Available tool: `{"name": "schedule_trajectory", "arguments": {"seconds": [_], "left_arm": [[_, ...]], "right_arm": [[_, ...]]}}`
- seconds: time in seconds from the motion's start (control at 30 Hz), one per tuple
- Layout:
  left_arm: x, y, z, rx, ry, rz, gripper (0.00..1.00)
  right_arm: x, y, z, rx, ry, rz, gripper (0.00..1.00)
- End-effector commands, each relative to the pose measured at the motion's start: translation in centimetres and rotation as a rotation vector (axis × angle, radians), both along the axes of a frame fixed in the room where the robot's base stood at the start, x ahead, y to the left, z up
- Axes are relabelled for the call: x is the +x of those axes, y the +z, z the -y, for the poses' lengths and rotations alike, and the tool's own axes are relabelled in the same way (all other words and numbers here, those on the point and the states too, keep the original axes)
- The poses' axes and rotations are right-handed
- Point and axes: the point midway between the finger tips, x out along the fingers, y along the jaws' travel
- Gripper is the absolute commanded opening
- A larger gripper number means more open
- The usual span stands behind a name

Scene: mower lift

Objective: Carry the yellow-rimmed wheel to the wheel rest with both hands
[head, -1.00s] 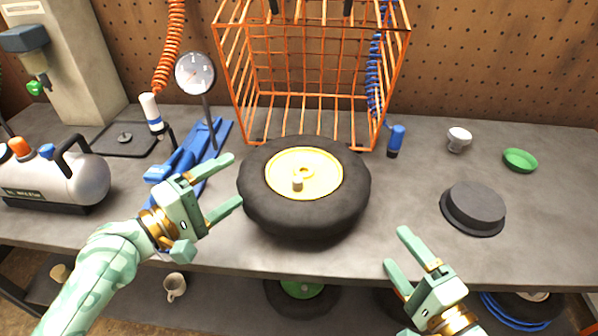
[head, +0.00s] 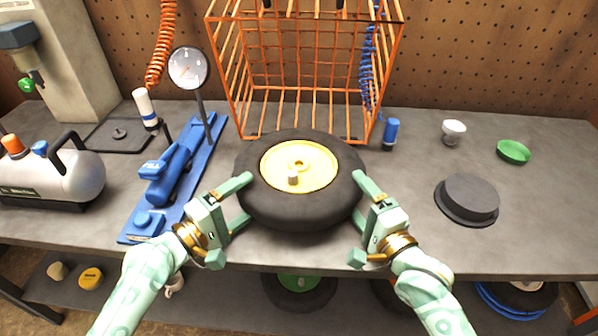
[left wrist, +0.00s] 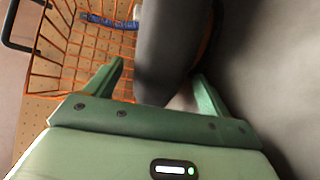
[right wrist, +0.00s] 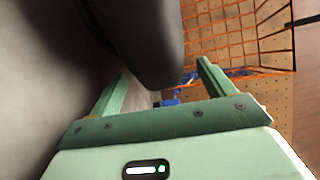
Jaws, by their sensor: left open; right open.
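The yellow-rimmed wheel (head: 318,213) lies flat on the workbench, yellow rim (head: 312,160) up. My left gripper (head: 243,199) is open at the tyre's left side, and my right gripper (head: 357,200) is open at its right side. In the left wrist view, the tyre (left wrist: 172,50) reaches down between the open fingers (left wrist: 160,85). In the right wrist view, the tyre (right wrist: 145,40) also reaches between the open fingers (right wrist: 162,82). I cannot tell whether any finger touches the rubber. The wheel rest I cannot identify for certain; a dark round stepped disc (head: 468,198) stands on the bench at right.
An orange wire cage (head: 240,110) stands right behind the wheel. A blue tool with a gauge (head: 170,180) and a silver tank (head: 70,178) are at left. Other wheels lie on the shelf below.

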Motion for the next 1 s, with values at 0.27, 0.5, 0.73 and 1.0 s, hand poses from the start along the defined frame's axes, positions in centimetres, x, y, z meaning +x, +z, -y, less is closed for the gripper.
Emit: {"name": "schedule_trajectory", "arguments": {"seconds": [0.27,0.5,0.73,1.0], "left_arm": [[2.2,0.1,2.3,0.001,0.0,0.001,0.82],[2.5,0.0,2.7,0.002,-0.001,0.001,0.82],[2.5,0.0,2.7,0.002,-0.001,0.001,0.65],[2.5,0.0,2.7,0.003,-0.001,0.0,0.0]], "right_arm": [[3.2,0.0,-1.2,0.0,0.0,0.0,0.82],[3.8,0.0,-1.4,0.0,0.0,0.0,0.82],[3.7,0.0,-1.4,0.0,0.0,0.0,0.65],[3.7,0.0,-1.4,0.0,0.0,-0.001,0.0]]}}
